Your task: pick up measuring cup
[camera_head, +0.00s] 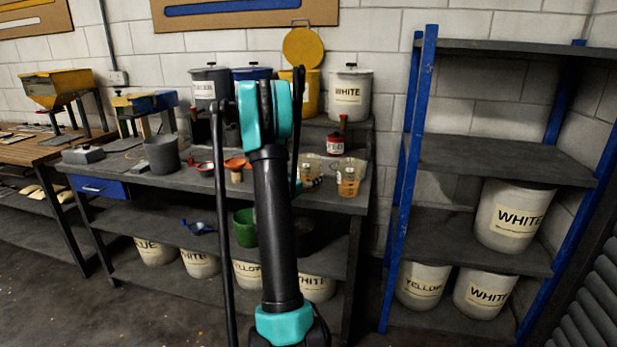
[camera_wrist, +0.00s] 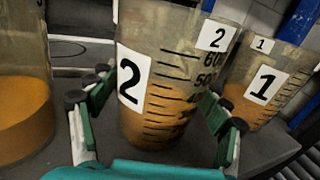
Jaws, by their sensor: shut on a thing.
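In the wrist view, a clear measuring cup marked "2" (camera_wrist: 165,45) stands upright between the fingers, part filled with orange material and with black graduation lines. My gripper (camera_wrist: 155,100) is shut on this cup, one green finger on each side. A second cup marked "1" (camera_wrist: 262,85) stands close by on the right, and an orange-filled container (camera_wrist: 22,110) is cut off at the left edge. In the head view, two amber cups (camera_head: 348,182) (camera_head: 310,178) stand at the right end of the bench. There my arm hides the gripper's fingers.
The grey workbench (camera_head: 340,204) also carries a dark bucket (camera_head: 161,155), red and orange funnels (camera_head: 237,164) and a red jar (camera_head: 335,144). A white bucket (camera_head: 350,92) stands on the raised shelf behind. A blue-framed rack (camera_head: 408,200) stands to the right.

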